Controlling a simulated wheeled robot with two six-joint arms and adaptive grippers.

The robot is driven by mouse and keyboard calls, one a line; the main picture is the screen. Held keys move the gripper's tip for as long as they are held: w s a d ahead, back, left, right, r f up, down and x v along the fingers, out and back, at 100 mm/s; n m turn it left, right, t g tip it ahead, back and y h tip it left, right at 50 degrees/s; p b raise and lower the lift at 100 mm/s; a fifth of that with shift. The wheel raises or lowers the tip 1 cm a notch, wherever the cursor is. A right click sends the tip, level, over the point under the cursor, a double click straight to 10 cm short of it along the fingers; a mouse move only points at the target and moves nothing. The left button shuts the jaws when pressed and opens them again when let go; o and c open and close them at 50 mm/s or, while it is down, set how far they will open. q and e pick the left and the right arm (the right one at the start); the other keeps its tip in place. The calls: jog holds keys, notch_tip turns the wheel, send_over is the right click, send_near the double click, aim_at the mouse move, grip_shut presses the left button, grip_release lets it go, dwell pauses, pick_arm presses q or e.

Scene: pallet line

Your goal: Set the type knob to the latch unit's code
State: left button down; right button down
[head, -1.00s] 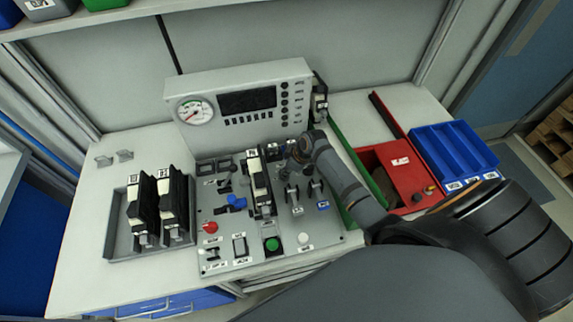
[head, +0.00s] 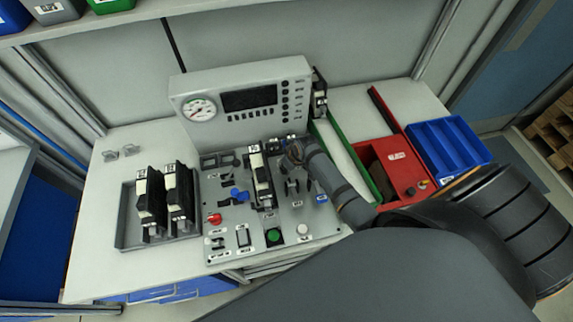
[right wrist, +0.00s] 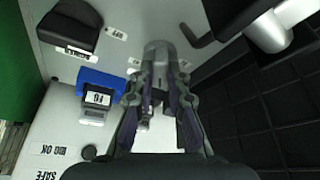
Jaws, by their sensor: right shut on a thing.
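My right gripper (head: 294,153) is at the upper right of the control panel (head: 217,249), between the slotted unit and the green rail. In the right wrist view my right gripper (right wrist: 160,88) is shut on a grey knob, taken as the type knob (right wrist: 158,52), whose top shows beyond the fingertips. Its pointer and scale are mostly hidden. A black-and-white unit (head: 262,180) stands in the panel; two similar units (head: 150,200) (head: 180,194) stand in the grey tray (head: 128,238). Which is the latch unit, and its code, I cannot read. My left gripper is not in view.
A gauge and display console (head: 290,68) stands behind the panel, with another unit (head: 319,92) at its right. Levers, a red knob (head: 215,218), a green button (head: 274,236) and a white button (head: 303,230) are close by. Red (head: 420,188) and blue (head: 447,150) bins stand right.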

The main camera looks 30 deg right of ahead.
jog(key=c, duration=1.3)
grip_release()
jog(key=v, duration=1.2)
jog(key=shift+s, duration=0.1)
